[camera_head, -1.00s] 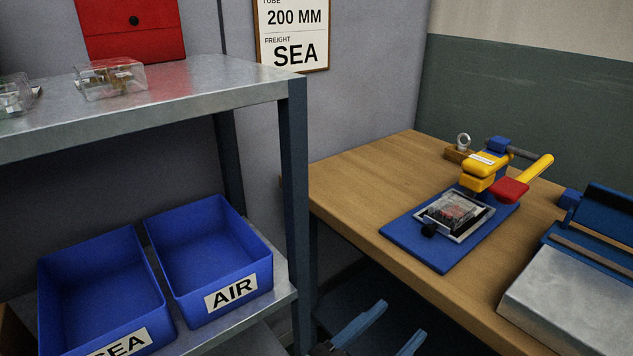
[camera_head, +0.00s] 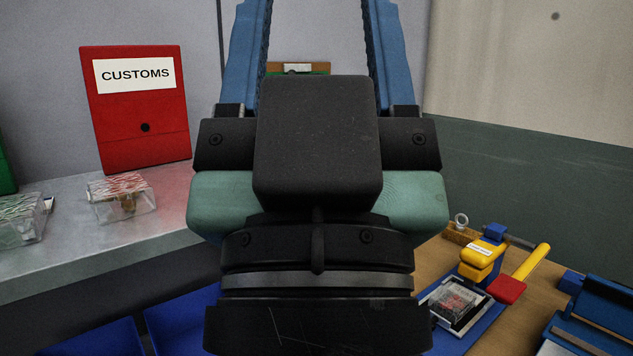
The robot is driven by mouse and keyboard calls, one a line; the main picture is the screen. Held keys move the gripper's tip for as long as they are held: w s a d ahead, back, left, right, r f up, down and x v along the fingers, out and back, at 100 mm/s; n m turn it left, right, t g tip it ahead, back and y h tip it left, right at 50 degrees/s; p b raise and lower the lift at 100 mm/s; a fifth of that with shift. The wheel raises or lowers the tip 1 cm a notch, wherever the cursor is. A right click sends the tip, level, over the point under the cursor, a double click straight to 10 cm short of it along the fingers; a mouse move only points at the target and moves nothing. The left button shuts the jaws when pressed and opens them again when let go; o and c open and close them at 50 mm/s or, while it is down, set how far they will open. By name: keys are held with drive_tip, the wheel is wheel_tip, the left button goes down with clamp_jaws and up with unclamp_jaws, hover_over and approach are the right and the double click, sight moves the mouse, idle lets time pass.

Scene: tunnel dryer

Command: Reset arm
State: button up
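My gripper (camera_head: 318,45) fills the middle of the head view, close to the camera and raised. Its two blue fingers point up and stand wide apart, so it is open. I see only the wall and part of a clipboard between the fingers; the fingertips run out of the top of the picture. My wrist and gripper body hide the middle of the scene, including much of the shelf's right end and the table's left part.
A metal shelf (camera_head: 95,245) at left bears a red CUSTOMS box (camera_head: 140,125) and clear packages (camera_head: 122,198). Blue bins (camera_head: 95,338) show below. On the wooden table (camera_head: 540,270) at right stand a yellow-and-blue press (camera_head: 482,262), a framed clear package (camera_head: 455,302) and a blue-and-grey device (camera_head: 600,310).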

wheel_tip(320, 180, up, 16)
drive_tip(key=p, duration=1.3)
drive_tip(key=shift+p, duration=0.35)
